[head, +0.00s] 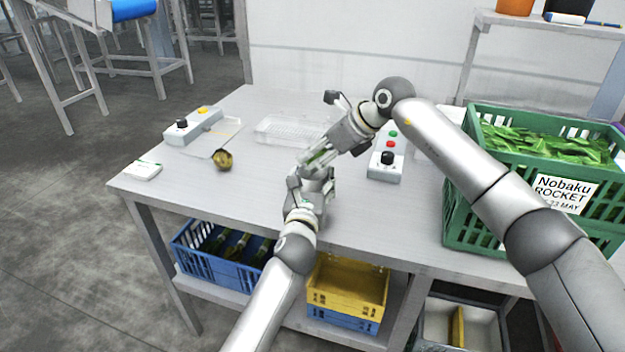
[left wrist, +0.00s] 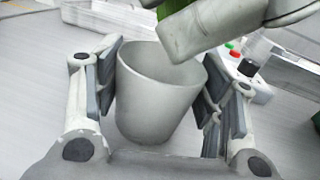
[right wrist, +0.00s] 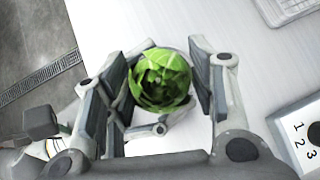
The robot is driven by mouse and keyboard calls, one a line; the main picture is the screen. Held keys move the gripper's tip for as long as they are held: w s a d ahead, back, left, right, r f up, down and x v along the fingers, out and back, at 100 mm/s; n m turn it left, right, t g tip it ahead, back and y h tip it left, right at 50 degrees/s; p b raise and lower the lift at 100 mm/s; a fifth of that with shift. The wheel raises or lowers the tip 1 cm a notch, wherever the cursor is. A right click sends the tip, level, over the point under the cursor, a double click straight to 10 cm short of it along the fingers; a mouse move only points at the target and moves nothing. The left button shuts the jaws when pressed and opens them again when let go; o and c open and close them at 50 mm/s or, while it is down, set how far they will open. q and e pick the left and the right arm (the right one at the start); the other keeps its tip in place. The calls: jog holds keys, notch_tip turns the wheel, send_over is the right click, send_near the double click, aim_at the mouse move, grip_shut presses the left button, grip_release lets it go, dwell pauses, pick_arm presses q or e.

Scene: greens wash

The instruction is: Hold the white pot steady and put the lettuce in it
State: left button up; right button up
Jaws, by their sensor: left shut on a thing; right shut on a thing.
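The white pot (left wrist: 155,95) stands between the fingers of my left gripper (left wrist: 160,100), which is shut on it. In the head view my left gripper (head: 312,180) is at the middle of the table and mostly hides the pot. My right gripper (right wrist: 160,85) is shut on the green lettuce (right wrist: 160,78). In the head view my right gripper (head: 318,157) is just above the left one. In the left wrist view, the right gripper and a bit of green (left wrist: 178,32) show over the pot's far rim.
A control box (head: 386,168) with coloured buttons is right of the grippers. A green crate (head: 475,235) of leaves fills the table's right end. A clear tray (head: 285,130) lies behind. Another control box (head: 192,126), a brownish round thing (head: 222,160) and a small white box (head: 142,171) are left.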

jog(key=shift+f, duration=1.25)
pick_arm(q)
jog(key=shift+s+r, duration=0.1)
pick_arm(e)
jog(key=o, duration=1)
jog(key=shift+s+f, duration=0.1)
jog(key=shift+o, duration=0.6)
jog(key=v, duration=1.2)
